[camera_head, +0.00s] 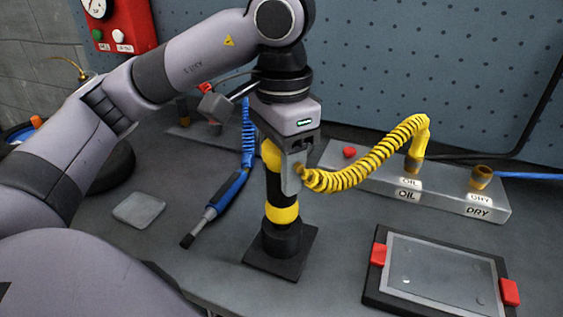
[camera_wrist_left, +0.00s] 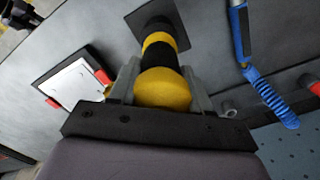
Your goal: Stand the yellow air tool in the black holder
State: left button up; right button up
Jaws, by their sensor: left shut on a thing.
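The yellow and black air tool (camera_head: 282,213) stands upright, its lower end at the black holder (camera_head: 281,250) on the bench. A coiled yellow hose runs from its upper part to the OIL fitting. My left gripper (camera_head: 290,175) is shut on the tool's upper part from above. In the left wrist view the tool (camera_wrist_left: 163,88) lies between the fingers, with its far end at the holder's dark base plate (camera_wrist_left: 135,20). I cannot tell whether the tool's end is fully seated in the holder. My right gripper is not in view.
A blue air tool (camera_head: 228,190) with a blue coiled hose lies left of the holder. A grey block (camera_head: 345,178) with OIL and DRY fittings stands behind right. A framed tray (camera_head: 440,270) with red clips lies at front right. A grey pad (camera_head: 139,208) lies left.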

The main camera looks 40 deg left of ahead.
pick_arm(q)
jog(key=shift+f+b, duration=0.5)
jog(key=shift+f, duration=0.1)
jog(key=o, duration=1.3)
notch_tip(320, 180, up, 6)
jog(key=shift+r+p, duration=0.2)
jog(key=shift+p, duration=0.75)
jog(key=shift+r, duration=0.4)
jog(key=shift+s, duration=0.15)
